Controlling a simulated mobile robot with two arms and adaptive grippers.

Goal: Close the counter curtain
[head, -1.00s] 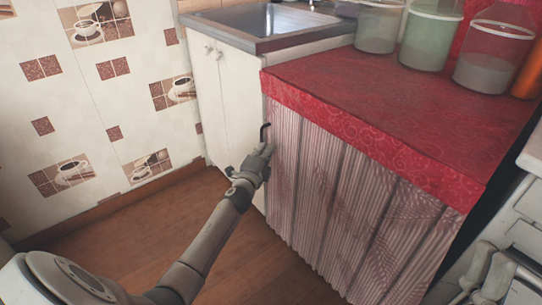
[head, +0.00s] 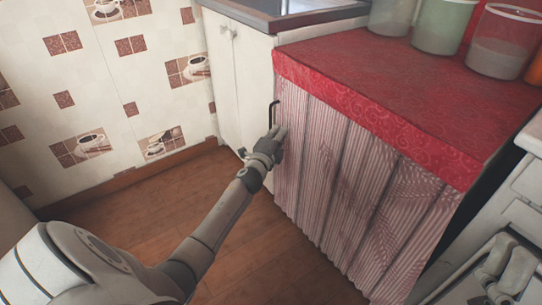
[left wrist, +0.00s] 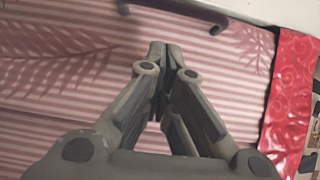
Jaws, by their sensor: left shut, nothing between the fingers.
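The counter curtain (head: 358,190) is striped pink and white with leaf prints. It hangs in folds below the red oilcloth counter top (head: 385,90) and spans the front of the counter. A dark handle (head: 272,113) sits at the curtain's left edge; it also shows at the top of the left wrist view (left wrist: 185,8). My left gripper (head: 279,131) is at the curtain's left edge, just below the handle. In the left wrist view my left gripper (left wrist: 165,48) has its fingers together with nothing between them, in front of the striped cloth (left wrist: 60,60) and apart from the handle. My right gripper is not clearly seen.
A white cabinet (head: 240,85) with a metal sink (head: 285,12) stands left of the curtain. Several lidded jars (head: 443,25) stand at the back of the counter. A white appliance (head: 520,205) is at the right. The wooden floor (head: 235,240) before the curtain is clear.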

